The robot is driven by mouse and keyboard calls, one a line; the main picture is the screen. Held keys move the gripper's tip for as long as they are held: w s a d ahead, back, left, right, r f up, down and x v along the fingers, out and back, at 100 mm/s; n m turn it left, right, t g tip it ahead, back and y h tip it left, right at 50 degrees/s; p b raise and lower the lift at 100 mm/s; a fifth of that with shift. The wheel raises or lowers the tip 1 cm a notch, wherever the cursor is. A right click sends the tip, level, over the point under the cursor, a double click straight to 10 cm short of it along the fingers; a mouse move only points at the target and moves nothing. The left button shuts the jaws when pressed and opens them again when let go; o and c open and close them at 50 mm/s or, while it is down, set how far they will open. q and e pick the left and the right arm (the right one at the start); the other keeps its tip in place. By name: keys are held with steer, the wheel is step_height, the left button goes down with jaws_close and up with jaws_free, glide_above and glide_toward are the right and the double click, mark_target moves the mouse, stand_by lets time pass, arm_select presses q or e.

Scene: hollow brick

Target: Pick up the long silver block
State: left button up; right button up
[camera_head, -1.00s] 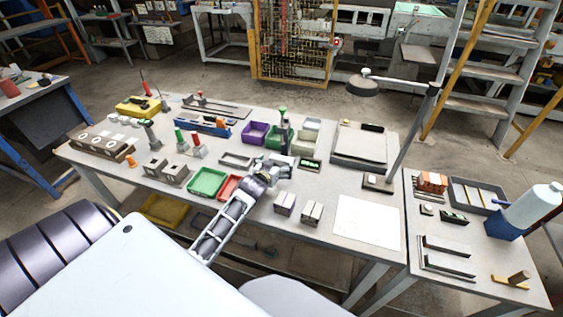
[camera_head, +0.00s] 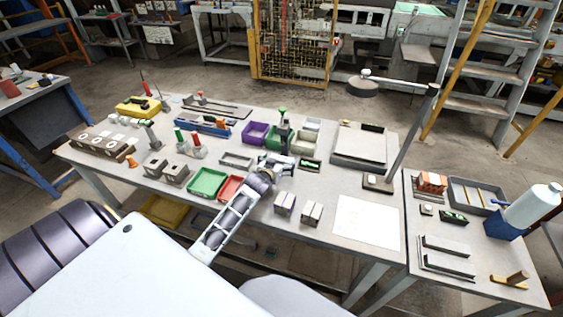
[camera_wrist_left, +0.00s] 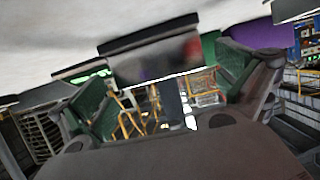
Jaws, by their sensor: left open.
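A long silver block (camera_wrist_left: 158,62) with a shiny, reflective face and a dark edge shows in the left wrist view, which looks upside down. It lies across the space between the fingertips of my left gripper (camera_wrist_left: 165,88). The gripper is open, with green finger pads on both sides of the block; whether they touch it I cannot tell. In the head view my left gripper (camera_head: 282,165) is low over the middle of the table, and I cannot make out the block there. My right gripper is not in view.
Behind the gripper are a purple bin (camera_head: 254,132) and a green-topped post (camera_head: 283,128). A small green display (camera_head: 310,165) is close on the right. Red (camera_head: 229,186) and green (camera_head: 207,182) trays lie left, two small blocks in front. A white sheet (camera_head: 366,221) leaves free room.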

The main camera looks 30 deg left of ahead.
mark_target(280, 161)
arm_select(q)
steer(key=shift+x, duration=1.65)
steer(key=shift+c, duration=0.3)
steer(key=c, duration=1.1)
steer(key=shift+c, duration=0.2)
